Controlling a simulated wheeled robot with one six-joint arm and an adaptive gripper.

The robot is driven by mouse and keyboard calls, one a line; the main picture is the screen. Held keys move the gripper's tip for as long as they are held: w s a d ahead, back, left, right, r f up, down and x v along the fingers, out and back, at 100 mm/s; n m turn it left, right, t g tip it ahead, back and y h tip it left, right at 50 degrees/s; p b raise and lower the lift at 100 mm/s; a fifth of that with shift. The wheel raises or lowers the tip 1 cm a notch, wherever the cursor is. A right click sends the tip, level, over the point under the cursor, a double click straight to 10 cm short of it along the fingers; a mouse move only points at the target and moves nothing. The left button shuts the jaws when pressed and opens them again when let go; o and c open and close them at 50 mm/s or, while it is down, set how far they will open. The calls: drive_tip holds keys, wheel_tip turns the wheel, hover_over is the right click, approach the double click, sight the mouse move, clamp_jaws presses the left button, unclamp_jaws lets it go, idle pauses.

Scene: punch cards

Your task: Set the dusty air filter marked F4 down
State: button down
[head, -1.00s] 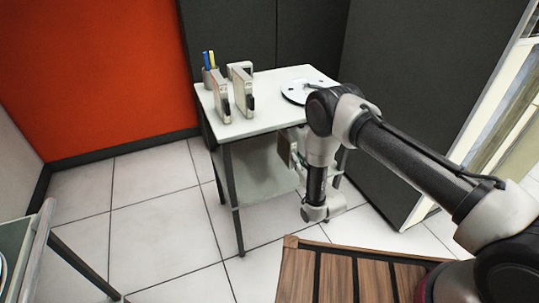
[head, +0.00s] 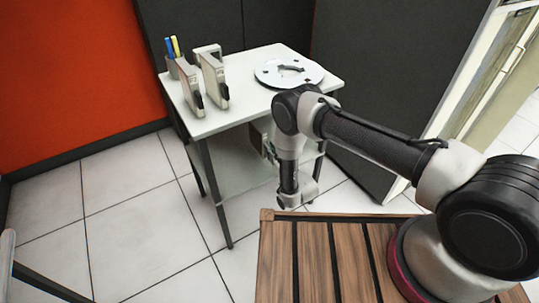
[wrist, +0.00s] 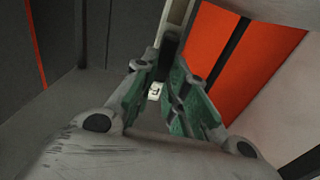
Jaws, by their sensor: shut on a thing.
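My gripper (wrist: 165,78) is shut on an air filter, seen in the wrist view as a pale, narrow body (wrist: 178,16) with a black grip between the green fingers. A small white label (wrist: 154,91) shows between the fingers, but I cannot read its mark surely. In the head view the held filter (head: 257,136) is a small, partly hidden shape below the tabletop, beside my gripper (head: 267,148). It appears upright over the lower shelf; I cannot tell whether it touches the shelf.
The white table (head: 240,108) carries several similar filters (head: 214,82), a pen cup (head: 178,67) and a slotted white disc (head: 289,73). Its lower shelf (head: 231,170) has clear room at left. Table legs and the tabletop edge stand close to my arm. Dark panels rise behind.

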drive_tip(key=shift+f, duration=1.55)
drive_tip(key=c, duration=1.4)
unclamp_jaws()
drive_tip(key=shift+f, duration=0.1)
drive_tip(key=shift+c, duration=0.2)
drive_tip(key=shift+s+d, duration=0.1)
drive_tip(key=shift+s, duration=0.05)
drive_tip(key=v, duration=1.1)
drive_tip(key=shift+s+d, duration=0.2)
drive_tip(key=shift+s, duration=0.1)
